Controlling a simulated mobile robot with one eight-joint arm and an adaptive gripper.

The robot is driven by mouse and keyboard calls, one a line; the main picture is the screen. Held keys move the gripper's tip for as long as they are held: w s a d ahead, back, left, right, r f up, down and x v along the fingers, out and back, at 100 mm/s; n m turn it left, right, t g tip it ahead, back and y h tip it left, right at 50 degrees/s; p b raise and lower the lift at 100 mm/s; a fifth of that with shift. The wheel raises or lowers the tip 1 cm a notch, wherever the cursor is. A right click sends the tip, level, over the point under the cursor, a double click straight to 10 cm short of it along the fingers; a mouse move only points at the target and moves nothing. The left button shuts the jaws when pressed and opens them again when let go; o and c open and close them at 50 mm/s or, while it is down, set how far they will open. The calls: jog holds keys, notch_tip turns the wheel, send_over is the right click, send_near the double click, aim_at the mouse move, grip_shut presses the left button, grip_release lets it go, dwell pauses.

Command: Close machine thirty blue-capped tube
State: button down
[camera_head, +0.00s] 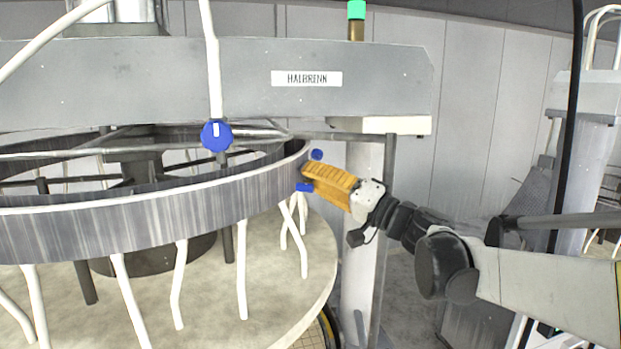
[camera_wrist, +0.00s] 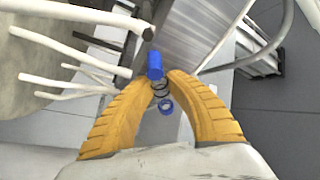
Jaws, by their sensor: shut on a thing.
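My gripper (camera_head: 307,178) has orange ribbed fingers and is at the right end of the grey ring's rim. A small blue part (camera_head: 304,187) shows at its fingertips, and a blue knob (camera_head: 317,154) sits just above them. The fitting's inner state cannot be seen.
The grey ring (camera_head: 150,215) stands over a round pale platen (camera_head: 270,285), with several white tubes hanging below it. A beam labelled "HALBRENN" (camera_head: 307,78) crosses above. A pale column (camera_head: 362,240) stands behind my gripper. Another machine (camera_head: 585,130) stands at right.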

jog(key=c, duration=1.3)
grip_release()
jog(key=shift+w, duration=0.1)
jog(key=v, duration=1.2)
jog(key=shift+r, duration=0.1)
jog(key=s+a+r+m+t+h+p, duration=0.1)
jog(key=a+r+h+p, duration=0.3)
jog(key=p, duration=0.4)
jog(key=w+a, duration=0.1)
jog(key=w, duration=0.2)
jog(key=w+a+h+p, duration=0.1)
jog(key=w+a, duration=0.1)
jog(key=w, duration=0.1)
jog(key=w+a+f+h+p, duration=0.1)
jog(key=w+a, duration=0.1)
jog(key=w, duration=0.1)
jog(key=shift+t, duration=0.3)
